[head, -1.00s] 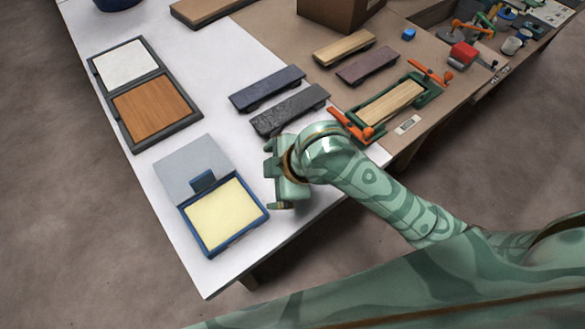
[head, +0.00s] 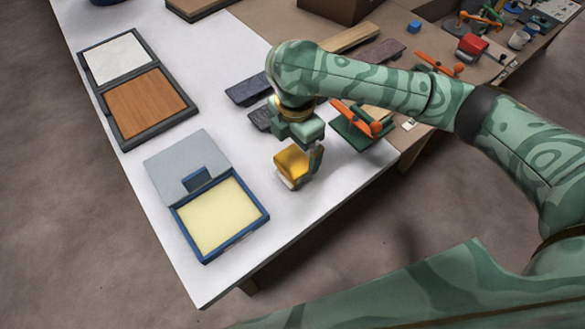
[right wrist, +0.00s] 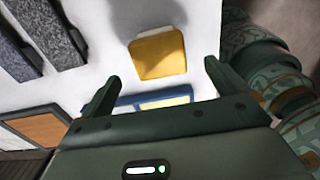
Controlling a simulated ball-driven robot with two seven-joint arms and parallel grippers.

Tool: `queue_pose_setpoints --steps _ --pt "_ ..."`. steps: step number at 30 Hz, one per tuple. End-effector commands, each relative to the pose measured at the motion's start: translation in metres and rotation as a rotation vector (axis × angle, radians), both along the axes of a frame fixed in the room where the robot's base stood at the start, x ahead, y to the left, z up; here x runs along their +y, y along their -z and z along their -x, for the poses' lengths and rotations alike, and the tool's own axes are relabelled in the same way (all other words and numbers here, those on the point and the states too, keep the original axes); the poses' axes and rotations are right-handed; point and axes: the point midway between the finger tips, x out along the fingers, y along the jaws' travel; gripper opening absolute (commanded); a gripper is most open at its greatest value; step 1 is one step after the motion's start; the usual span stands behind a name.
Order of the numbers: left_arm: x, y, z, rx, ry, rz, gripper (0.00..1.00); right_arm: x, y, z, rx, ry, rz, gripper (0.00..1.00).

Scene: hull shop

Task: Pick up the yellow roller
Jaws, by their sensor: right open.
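The yellow roller (head: 292,163) is on the white part of the table, right of the blue-rimmed pad box. It shows as a rounded yellow block; no handle can be made out. My right gripper (head: 299,150) is over it, pointing down, with one finger showing along the roller's right side. In the right wrist view the roller (right wrist: 158,55) lies ahead of the open fingers (right wrist: 162,70), roughly centred between them, with nothing gripped. Whether a finger touches it cannot be told. My left gripper is not in view.
The front table corner is clear.

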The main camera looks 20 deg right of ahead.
Motion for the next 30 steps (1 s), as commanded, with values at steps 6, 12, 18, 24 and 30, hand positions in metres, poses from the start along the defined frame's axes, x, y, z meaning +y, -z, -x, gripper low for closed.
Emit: queue_pose_setpoints --steps 6,12,18,24,30 --pt "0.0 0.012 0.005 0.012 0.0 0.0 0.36 0.001 0.021 0.0 -0.001 -0.002 -0.001 0.98" --pt "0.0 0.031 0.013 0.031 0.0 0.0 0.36 0.001 0.046 -0.001 0.003 -0.002 -0.003 0.98" --pt "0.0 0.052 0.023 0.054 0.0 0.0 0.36 0.002 0.074 -0.002 0.001 -0.002 -0.004 0.98" --pt "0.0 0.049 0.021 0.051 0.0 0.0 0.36 0.001 0.07 -0.002 -0.005 -0.002 -0.003 0.98" --pt "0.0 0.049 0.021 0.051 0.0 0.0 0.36 0.001 0.07 -0.002 -0.004 -0.002 -0.003 0.48"
